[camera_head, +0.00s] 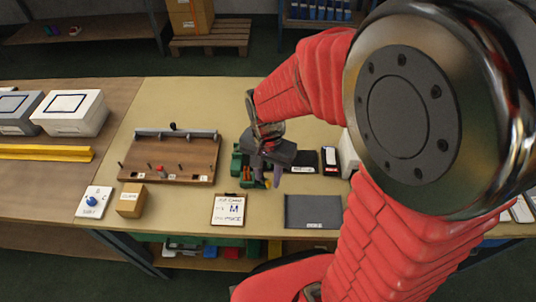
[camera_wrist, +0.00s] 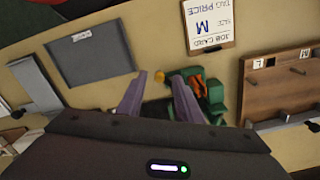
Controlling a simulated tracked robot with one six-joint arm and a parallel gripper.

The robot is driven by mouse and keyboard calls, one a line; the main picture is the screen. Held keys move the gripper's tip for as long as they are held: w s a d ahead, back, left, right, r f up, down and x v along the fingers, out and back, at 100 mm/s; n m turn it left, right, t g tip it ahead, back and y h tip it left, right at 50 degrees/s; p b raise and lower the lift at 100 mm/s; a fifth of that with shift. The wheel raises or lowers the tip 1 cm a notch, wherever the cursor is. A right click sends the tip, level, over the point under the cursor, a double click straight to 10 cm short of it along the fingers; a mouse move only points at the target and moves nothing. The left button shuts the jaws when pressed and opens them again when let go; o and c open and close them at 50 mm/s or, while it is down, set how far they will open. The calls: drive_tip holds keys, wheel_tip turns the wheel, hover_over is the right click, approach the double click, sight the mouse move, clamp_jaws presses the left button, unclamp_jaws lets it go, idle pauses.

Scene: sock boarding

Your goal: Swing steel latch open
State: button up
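A wooden board (camera_head: 150,166) lies on the tan table left of my gripper, with several pegs on it. A steel bar (camera_head: 150,134) with a dark knob runs along its back edge; I cannot tell for sure that this is the latch. The board shows at the right of the wrist view (camera_wrist: 285,92), and part of the grey bar is at its lower edge (camera_wrist: 290,119). My gripper (camera_head: 268,184) is right of the board, above the table near a green device (camera_head: 237,163). In the wrist view its purple fingers (camera_wrist: 158,77) are apart, with nothing clearly held.
A job card (camera_head: 228,210), a dark grey mat (camera_head: 313,211) and a cardboard box (camera_head: 130,200) lie along the front. The table behind the board is clear.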

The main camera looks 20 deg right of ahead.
sight(268, 181)
wheel_tip(268, 181, up, 12)
drive_tip(key=shift+r, duration=0.25)
idle(0.7)
drive_tip(key=s+d+r+n+t, duration=0.3)
drive_tip(key=s+r+n+t, duration=0.2)
drive_tip(key=s+n, duration=0.3)
drive_tip(key=shift+s+r+t, duration=0.3)
drive_tip(key=shift+s+r, duration=0.15)
drive_tip(key=shift+r, duration=0.05)
idle(0.4)
